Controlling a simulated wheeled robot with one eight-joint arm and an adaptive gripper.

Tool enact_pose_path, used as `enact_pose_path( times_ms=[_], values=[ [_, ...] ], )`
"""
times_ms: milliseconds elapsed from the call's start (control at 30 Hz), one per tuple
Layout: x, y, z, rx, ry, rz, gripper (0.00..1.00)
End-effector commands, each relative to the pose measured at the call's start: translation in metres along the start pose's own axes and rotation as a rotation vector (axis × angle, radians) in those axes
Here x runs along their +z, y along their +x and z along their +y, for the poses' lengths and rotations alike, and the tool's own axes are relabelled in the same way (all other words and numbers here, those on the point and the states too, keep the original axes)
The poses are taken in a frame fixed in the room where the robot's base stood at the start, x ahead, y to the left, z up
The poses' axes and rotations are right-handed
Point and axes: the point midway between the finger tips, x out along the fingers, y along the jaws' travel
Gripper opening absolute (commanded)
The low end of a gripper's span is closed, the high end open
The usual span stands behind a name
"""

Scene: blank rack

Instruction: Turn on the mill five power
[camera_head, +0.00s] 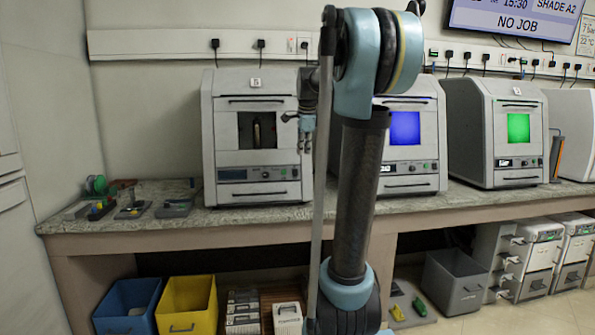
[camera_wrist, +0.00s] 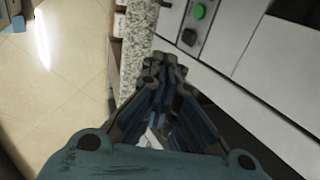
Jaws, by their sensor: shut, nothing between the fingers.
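A grey-white mill (camera_head: 255,188) stands at the left on the counter, with a dark window. The number on its top label is too small to read surely. Its control strip (camera_head: 250,174) runs below the window, with a display and small controls. My gripper (camera_head: 306,148) is in front of this mill's right side, partly beside my arm. In the wrist view, my gripper (camera_wrist: 166,62) is shut and empty. Its tips are near a dark panel with a green button (camera_wrist: 199,11) and a black knob (camera_wrist: 189,36). I cannot tell whether the tips touch the knob.
Another mill with a blue window (camera_head: 405,128) is partly hidden by my arm; one with a green window (camera_head: 518,128) stands further right. Small tools and trays (camera_head: 134,210) lie on the counter (camera_head: 120,228) at left. Blue (camera_head: 128,306) and yellow (camera_head: 187,305) bins stand below.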

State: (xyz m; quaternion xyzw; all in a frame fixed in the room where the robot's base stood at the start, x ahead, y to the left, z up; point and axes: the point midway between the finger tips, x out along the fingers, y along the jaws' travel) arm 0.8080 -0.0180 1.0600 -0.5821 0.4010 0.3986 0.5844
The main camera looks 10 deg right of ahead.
Motion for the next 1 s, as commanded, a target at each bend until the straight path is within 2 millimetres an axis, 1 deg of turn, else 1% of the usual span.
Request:
enact_pose_path(
  times_ms=[167,267,367,467,867,900,1000],
  values=[
    [0.004,0.001,0.000,0.000,-0.005,-0.002,0.00],
    [0.004,0.007,0.000,0.000,-0.006,-0.002,0.00],
    [0.004,0.018,0.000,0.000,-0.006,-0.002,0.00],
    [0.004,0.034,0.000,0.000,-0.007,-0.002,0.00],
    [0.004,0.104,0.000,0.000,-0.007,-0.002,0.00],
    [0.004,0.104,-0.006,0.000,-0.007,-0.002,0.00],
    [0.004,0.108,-0.018,0.000,-0.006,-0.002,0.00]
  ],
)
